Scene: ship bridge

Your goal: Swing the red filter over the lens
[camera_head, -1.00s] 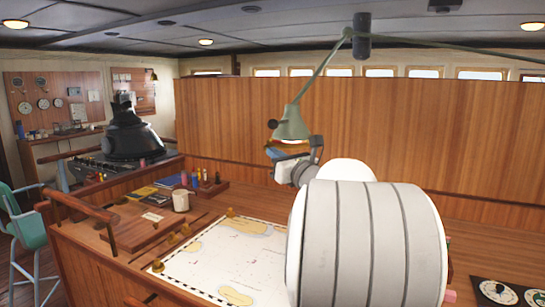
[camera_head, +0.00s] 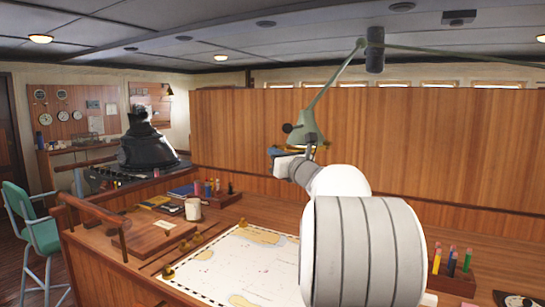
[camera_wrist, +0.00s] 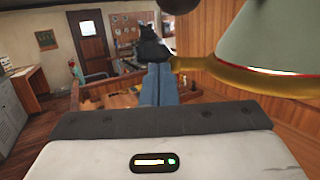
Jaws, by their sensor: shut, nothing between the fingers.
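The green lamp (camera_head: 308,128) hangs from a jointed arm above the chart desk, with a dark knob (camera_head: 287,128) at its left. In the wrist view its pale green shade (camera_wrist: 275,35) fills the upper right. A brass ring (camera_wrist: 225,78) runs under the shade and reaches left to just beside my fingertips. A bright strip with a thin reddish edge (camera_wrist: 275,71) shows at the shade's rim; I cannot make out the red filter's face. My gripper (camera_wrist: 158,68) is shut and empty, its blue fingers close to the ring's left end. Contact is unclear. In the head view my gripper (camera_head: 274,152) is just below the lamp.
The desk bears a chart (camera_head: 235,262), a white mug (camera_head: 193,209) and a holder of coloured pens (camera_head: 450,265). A wooden partition (camera_head: 400,150) stands behind the lamp. A black hooded console (camera_head: 147,150) stands at the left.

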